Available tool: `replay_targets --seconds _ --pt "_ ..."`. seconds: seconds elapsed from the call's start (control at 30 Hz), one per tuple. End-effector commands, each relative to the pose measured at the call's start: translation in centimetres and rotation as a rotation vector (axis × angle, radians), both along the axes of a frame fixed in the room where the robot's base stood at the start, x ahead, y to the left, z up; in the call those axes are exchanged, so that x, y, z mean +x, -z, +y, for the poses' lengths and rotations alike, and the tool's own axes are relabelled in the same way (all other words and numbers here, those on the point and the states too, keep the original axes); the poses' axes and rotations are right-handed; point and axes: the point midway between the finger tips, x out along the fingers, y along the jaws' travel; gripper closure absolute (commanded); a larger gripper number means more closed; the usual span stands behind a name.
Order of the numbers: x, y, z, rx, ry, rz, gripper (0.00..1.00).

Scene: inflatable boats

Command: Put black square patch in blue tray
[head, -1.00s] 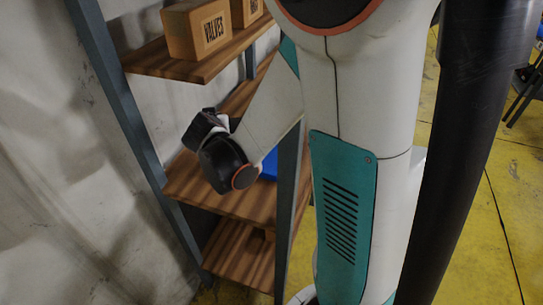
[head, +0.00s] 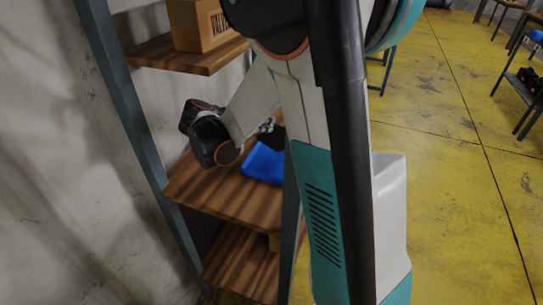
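The blue tray (head: 264,164) is on the middle wooden shelf, partly hidden behind my arm and the shelf post. No black square patch can be made out. My wrist is over the left part of that shelf. Small grey and black parts just above the tray look like part of my gripper (head: 267,126). They are mostly hidden behind my forearm, so its fingers and anything between them cannot be made out.
A cardboard box (head: 202,25) with lettering stands on the upper shelf (head: 185,55). The middle shelf (head: 222,197) has bare wood in front of the tray. A grey post (head: 128,110) bounds the rack at left. Dark-legged tables stand on the yellow floor at far right.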

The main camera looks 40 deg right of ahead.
Motion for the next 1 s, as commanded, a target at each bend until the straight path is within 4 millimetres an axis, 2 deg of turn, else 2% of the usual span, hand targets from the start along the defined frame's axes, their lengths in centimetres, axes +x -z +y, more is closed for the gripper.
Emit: replay_targets --seconds 0.03,0.2,0.43,0.6,1.0 --pt "0.0 1.1 0.0 0.000 0.000 0.000 1.00" --pt "0.0 4.3 0.0 0.000 -0.002 0.000 1.00" --pt "0.0 6.4 0.0 0.001 -0.004 0.000 1.00" --pt "0.1 8.7 0.0 0.001 -0.004 0.000 1.00" --pt "0.0 9.2 0.0 0.001 -0.004 0.000 1.00"
